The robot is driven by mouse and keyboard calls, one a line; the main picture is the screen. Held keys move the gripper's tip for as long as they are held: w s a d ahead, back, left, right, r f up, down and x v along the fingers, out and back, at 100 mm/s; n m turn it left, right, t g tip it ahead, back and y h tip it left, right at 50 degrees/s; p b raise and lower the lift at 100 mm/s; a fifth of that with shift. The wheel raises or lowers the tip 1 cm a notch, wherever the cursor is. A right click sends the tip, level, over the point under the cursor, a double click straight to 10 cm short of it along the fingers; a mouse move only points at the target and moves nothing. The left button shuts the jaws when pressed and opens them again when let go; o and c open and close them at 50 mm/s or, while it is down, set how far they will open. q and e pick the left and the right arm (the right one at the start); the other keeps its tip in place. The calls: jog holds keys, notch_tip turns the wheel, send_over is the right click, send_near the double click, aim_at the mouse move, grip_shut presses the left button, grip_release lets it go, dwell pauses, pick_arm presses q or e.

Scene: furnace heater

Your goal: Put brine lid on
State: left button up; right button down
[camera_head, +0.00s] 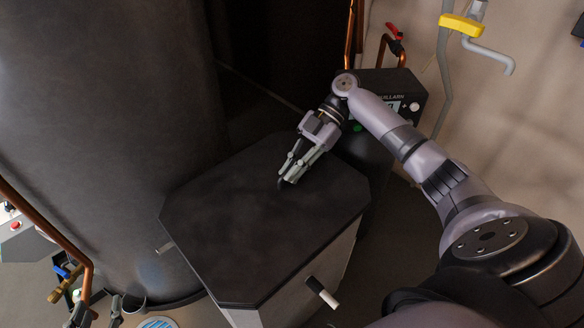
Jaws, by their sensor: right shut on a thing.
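The brine lid (235,225) is a dark, flat panel with cut corners. It lies over the pale grey brine tank (325,265), covering its top; I cannot tell whether it is fully seated or slightly raised. My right gripper (286,183) comes in from the right and is shut on the lid near its far middle; the exact grip point is small and dark. My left gripper (98,309) shows only partly at the bottom left edge, with its fingers apart and empty, away from the lid.
A large dark cylinder (100,130) stands left of the tank. A black control box (395,92) is behind the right gripper. Copper pipes (60,235) run at the left edge. A black-and-white fitting (322,292) sticks out at the tank's front.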

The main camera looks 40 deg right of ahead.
pick_arm(q)
jog(key=shift+s+f, duration=0.2)
jog(key=shift+f, duration=0.05)
pick_arm(e)
jog(key=shift+r, duration=0.1)
pick_arm(q)
jog(key=shift+s+a+f+g, duration=0.2)
jog(key=shift+f+g, duration=0.05)
jog(key=shift+g, duration=0.05)
jog(key=shift+w+r, duration=0.15)
dwell(0.4)
jog(key=shift+w+d+r+t, duration=0.25)
jog(key=shift+w+r+t, duration=0.15)
jog(key=shift+r, duration=0.25)
jog(key=shift+w+d+r+t, duration=0.2)
jog(key=shift+w+r+t, duration=0.2)
jog(key=shift+r, duration=0.2)
pick_arm(e)
jog(key=shift+f, duration=0.55)
pick_arm(q)
jog(key=shift+w+d+r+t+h+b, duration=0.1)
jog(key=shift+w+r+t+h+b, duration=0.05)
jog(key=shift+r+t+b, duration=0.2)
jog(key=shift+w+d+r+t+h+b, duration=0.15)
jog(key=shift+r+t, duration=0.1)
jog(key=shift+r, duration=0.2)
pick_arm(e)
jog(key=shift+f, duration=0.35)
